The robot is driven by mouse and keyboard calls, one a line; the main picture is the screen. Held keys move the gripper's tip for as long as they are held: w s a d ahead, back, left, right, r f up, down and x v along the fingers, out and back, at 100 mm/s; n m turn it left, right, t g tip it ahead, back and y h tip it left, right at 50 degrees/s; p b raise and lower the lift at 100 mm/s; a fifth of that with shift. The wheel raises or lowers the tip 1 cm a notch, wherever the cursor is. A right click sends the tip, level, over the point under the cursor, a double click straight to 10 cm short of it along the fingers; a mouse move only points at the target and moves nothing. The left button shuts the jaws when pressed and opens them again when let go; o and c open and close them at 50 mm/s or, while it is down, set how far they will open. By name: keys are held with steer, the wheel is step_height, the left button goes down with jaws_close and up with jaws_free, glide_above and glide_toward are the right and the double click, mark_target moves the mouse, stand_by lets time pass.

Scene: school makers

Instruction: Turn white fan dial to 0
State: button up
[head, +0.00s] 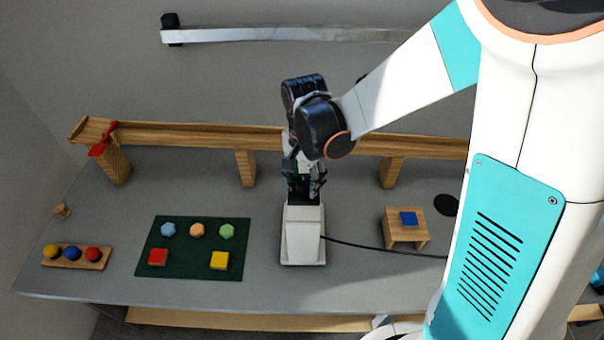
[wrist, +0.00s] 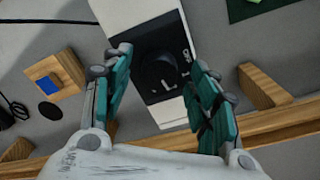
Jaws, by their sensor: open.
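The white fan base (head: 301,240) stands on the table in the middle of the head view, with a cable leaving it to the right. In the wrist view the white fan base (wrist: 122,14) carries a black panel with printed white marks. The round black dial (wrist: 160,72) sits on that panel; its exact setting is not readable. My gripper (wrist: 163,85) is open, its teal-padded fingers on either side of the dial with gaps visible. In the head view my gripper (head: 304,185) is right above the back of the base and hides the dial.
A wooden ramp (head: 205,138) runs behind the base. A green mat (head: 190,257) with several coloured blocks lies to the left, beside a wooden tray (head: 101,263) of balls. A small wooden stand (head: 406,235) with a blue square (head: 408,218) is to the right.

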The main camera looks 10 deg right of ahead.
steer(key=shift+f, duration=0.3)
steer(key=c, duration=1.1)
